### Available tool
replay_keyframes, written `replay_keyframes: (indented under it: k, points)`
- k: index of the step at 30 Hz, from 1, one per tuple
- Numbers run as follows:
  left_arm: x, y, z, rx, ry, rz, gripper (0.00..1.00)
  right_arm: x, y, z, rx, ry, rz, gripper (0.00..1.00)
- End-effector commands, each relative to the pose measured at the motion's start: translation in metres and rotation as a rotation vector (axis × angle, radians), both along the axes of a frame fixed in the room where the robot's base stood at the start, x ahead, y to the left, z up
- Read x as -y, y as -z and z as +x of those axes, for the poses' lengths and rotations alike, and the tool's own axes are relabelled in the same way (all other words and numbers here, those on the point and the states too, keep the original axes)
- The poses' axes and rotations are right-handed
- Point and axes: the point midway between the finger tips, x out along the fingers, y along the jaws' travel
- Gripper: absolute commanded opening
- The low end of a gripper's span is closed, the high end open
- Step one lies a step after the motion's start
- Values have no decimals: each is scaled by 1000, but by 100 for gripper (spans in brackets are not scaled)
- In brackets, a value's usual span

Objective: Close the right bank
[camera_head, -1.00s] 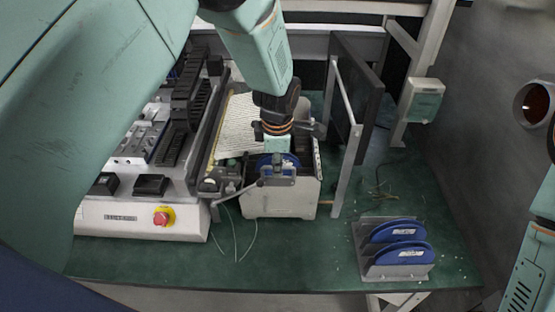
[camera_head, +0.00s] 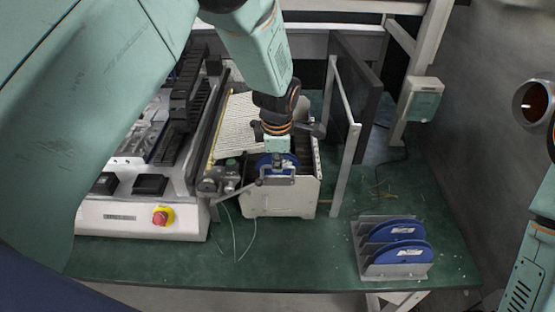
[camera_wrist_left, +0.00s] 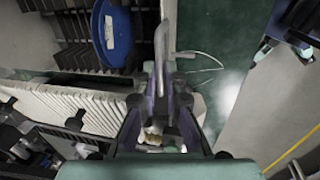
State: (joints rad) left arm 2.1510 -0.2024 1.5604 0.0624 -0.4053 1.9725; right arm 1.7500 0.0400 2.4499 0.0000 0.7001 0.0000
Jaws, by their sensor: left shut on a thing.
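My left gripper (camera_head: 277,178) reaches down from above to the front of the pale slotted box (camera_head: 280,199). It is shut on a grey handle (camera_wrist_left: 162,48), which stands up between the fingers in the left wrist view. A thin pale bar (camera_head: 236,193) runs down left from the gripper in the head view. A blue disc (camera_wrist_left: 112,35) sits upright in the dark slots beside the handle. The gripper mostly hides this disc in the head view. Only part of my right arm (camera_head: 527,255) shows at the right edge; its gripper is out of view.
A white machine with a red stop button (camera_head: 161,217) stands to the left. A pale post (camera_head: 343,140) and dark panel (camera_head: 367,110) stand right of the box. A grey rack (camera_head: 397,271) holds blue discs at the front right. The green table (camera_head: 300,257) is clear in front.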

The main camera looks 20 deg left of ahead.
Motion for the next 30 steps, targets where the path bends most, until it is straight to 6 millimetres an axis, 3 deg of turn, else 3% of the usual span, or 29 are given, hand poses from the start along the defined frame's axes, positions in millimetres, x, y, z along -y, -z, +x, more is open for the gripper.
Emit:
replay_keyframes:
  k: [11, 21, 30]
  points:
    - [-2, -1, 0, 1, -1, 0, 0, 0, 0, 0, 0, 0, 0, 59]
    - [-37, -1, -9, 3, -3, 0, 0, 0, 8, 0, 0, 0, 0, 59]
    - [-45, -2, -11, 4, 1, 1, 0, 0, 9, 0, 0, 0, 0, 59]
